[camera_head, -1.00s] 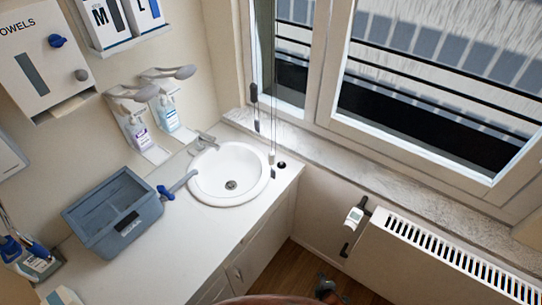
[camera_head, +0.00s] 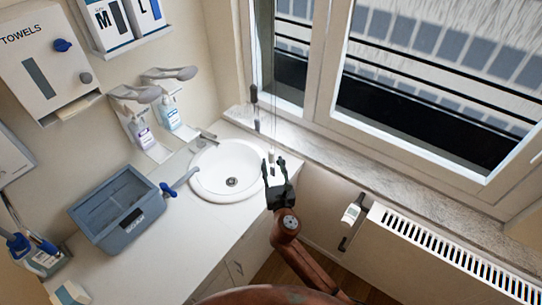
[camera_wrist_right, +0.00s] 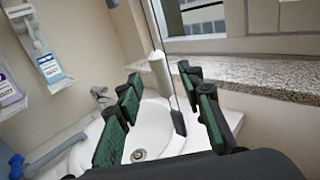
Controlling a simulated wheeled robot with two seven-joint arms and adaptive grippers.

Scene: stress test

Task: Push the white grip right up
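The white grip (camera_wrist_right: 160,72) is a pale cylinder hanging on a cord by the window. In the right wrist view it appears between my right gripper's fingertips, farther out, with no contact visible. A dark grip (camera_wrist_right: 179,123) hangs lower on a neighbouring cord, also between the fingers in that picture. My right gripper (camera_head: 273,166) is open and empty, pointing up toward the cords at the right rim of the sink. In the head view the white grip is small and hard to make out near the fingertips. My left gripper is not in view.
The round sink (camera_head: 214,185) with its tap (camera_head: 207,135) lies left of the gripper. The stone windowsill (camera_head: 335,158) and window frame stand behind the cords. A radiator (camera_head: 440,255) is at the lower right. A blue-grey bin (camera_head: 122,215) stands on the counter.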

